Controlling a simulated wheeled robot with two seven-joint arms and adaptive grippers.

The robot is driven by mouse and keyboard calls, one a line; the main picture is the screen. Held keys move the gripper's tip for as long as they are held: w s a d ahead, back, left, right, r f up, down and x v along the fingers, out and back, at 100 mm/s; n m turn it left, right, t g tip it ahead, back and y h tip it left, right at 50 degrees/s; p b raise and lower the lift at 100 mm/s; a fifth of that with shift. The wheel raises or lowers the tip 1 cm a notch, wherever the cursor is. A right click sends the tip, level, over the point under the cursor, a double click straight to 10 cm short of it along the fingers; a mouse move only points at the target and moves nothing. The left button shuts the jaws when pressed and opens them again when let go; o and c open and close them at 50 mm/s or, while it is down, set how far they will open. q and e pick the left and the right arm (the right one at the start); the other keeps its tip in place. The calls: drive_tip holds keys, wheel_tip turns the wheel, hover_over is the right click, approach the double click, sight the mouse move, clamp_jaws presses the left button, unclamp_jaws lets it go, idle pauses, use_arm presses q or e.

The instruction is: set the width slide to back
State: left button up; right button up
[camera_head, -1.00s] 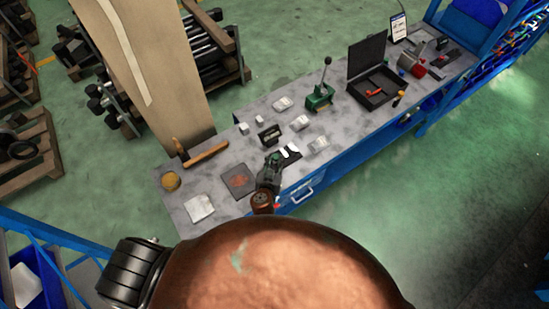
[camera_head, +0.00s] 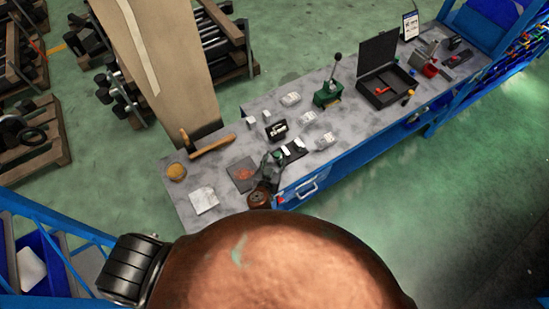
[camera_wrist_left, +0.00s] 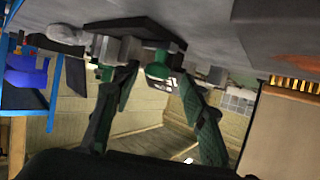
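A dark slide base with pale blocks (camera_head: 294,149), likely the width slide, lies near the front edge of the bench. Its labels are too small to read, so I cannot tell its setting. My left gripper (camera_head: 274,158) is low at the left end of this base. In the left wrist view the fingers (camera_wrist_left: 157,80) stand apart, with a green piece (camera_wrist_left: 158,70) beyond and between their tips. A dark plate with grey blocks (camera_wrist_left: 140,26) is above them in that picture. I cannot tell whether the fingers touch anything. My right gripper is out of view.
A small dark display (camera_head: 276,130) stands just behind the slide base. Pale blocks (camera_head: 325,141) lie to the right. A green lever unit (camera_head: 327,95) and an open black case (camera_head: 378,55) are farther right. A dark mat (camera_head: 242,174) lies left of the gripper.

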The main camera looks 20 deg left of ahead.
use_arm(q)
drive_tip(key=v, duration=1.2)
drive_tip(key=shift+a, duration=0.1)
